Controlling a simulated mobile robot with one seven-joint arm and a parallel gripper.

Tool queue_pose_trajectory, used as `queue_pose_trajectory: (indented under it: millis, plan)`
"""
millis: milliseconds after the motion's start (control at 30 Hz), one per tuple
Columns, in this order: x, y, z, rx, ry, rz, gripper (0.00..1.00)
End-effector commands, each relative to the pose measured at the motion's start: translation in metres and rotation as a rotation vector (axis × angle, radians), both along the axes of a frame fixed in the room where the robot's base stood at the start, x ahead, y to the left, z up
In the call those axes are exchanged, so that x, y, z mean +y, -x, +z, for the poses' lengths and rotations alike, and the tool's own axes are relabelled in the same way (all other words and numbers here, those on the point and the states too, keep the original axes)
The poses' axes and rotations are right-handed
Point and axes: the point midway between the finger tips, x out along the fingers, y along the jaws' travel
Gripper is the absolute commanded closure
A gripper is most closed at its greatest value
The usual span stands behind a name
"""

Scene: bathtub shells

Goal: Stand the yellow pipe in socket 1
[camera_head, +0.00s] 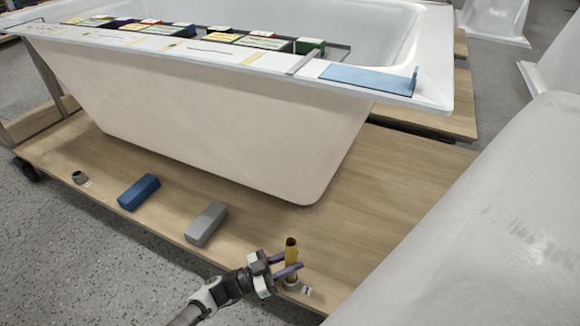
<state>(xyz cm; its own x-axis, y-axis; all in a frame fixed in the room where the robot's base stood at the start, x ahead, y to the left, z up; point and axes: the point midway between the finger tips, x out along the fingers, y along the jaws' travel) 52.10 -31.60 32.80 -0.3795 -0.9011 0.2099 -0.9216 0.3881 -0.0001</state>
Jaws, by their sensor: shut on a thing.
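The yellow pipe (291,246) is upright near the front right edge of the wooden platform. My gripper (288,264) comes from the lower left and is shut on the pipe, its two purple fingers around the pipe's middle. A grey ring-shaped socket (291,286) is at the pipe's lower end, with a small white label (306,291) beside it that seems to read 1. The pipe's lower end lines up with this socket, but I cannot tell how deep it sits in it. The fingers hide part of the pipe.
A grey block (206,224), a blue block (139,192) and another small socket (79,177) lie along the wooden platform (390,190). A white bathtub (210,120) stands behind, with several coloured boxes on its rim. A large white shell (490,230) rises close on the right.

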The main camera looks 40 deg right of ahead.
Motion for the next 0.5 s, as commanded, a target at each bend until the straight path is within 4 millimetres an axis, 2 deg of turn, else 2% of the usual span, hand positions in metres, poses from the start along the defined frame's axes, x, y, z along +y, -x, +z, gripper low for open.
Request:
queue_pose_trajectory:
  millis: [467, 500]
  plan:
    - [0.0, 0.0, -0.013, 0.0, -0.001, 0.0, 1.0]
    - [0.0, 0.0, -0.012, 0.0, -0.001, 0.0, 0.68]
